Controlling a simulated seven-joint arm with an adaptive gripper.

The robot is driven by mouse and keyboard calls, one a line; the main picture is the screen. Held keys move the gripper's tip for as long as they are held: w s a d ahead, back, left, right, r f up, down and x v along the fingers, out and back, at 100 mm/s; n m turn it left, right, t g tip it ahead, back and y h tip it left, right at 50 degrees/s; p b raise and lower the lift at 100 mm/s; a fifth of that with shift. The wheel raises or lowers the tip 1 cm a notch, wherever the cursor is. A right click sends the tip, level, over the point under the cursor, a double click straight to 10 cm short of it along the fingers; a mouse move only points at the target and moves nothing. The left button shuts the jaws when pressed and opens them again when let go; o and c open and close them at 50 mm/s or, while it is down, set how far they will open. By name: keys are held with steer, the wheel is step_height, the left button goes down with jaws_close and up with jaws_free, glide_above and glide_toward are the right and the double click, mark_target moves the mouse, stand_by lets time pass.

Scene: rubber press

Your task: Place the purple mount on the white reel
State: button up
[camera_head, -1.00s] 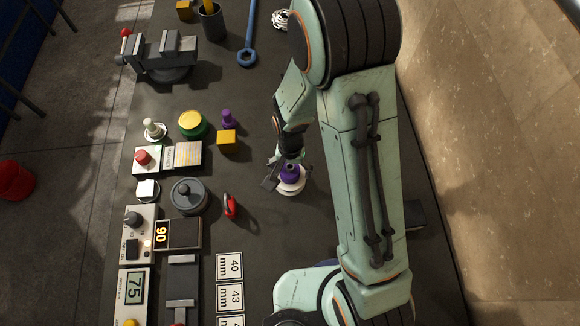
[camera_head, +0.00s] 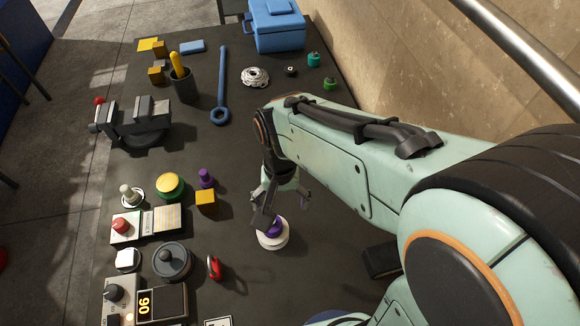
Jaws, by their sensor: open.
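The white reel (camera_head: 273,240) stands on the dark table in the middle of the head camera view. The purple mount (camera_head: 275,228) sits on top of the white reel, partly hidden by a finger of my gripper. My gripper (camera_head: 283,207) is open just above the mount, with its fingers spread apart. One finger passes in front of the mount in the picture, so I cannot tell whether it touches. A second, smaller purple piece (camera_head: 206,179) stands to the upper left, behind a yellow cube.
The yellow cube (camera_head: 206,198), a green and yellow button (camera_head: 170,186), a grey round knob (camera_head: 171,260) and a red clip (camera_head: 214,267) are to the left. A vise (camera_head: 135,123), blue wrench (camera_head: 221,90) and blue box (camera_head: 277,27) are farther back.

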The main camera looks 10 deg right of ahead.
steer(key=s+d+r+n, duration=0.1)
steer(key=s+r, duration=0.1)
steer(key=s, duration=0.4)
steer(key=s+d+r+n, duration=0.2)
steer(key=s+r, duration=0.1)
steer(key=s, duration=0.3)
steer(key=shift+s+d+y, duration=0.2)
steer(key=shift+d+y, duration=0.1)
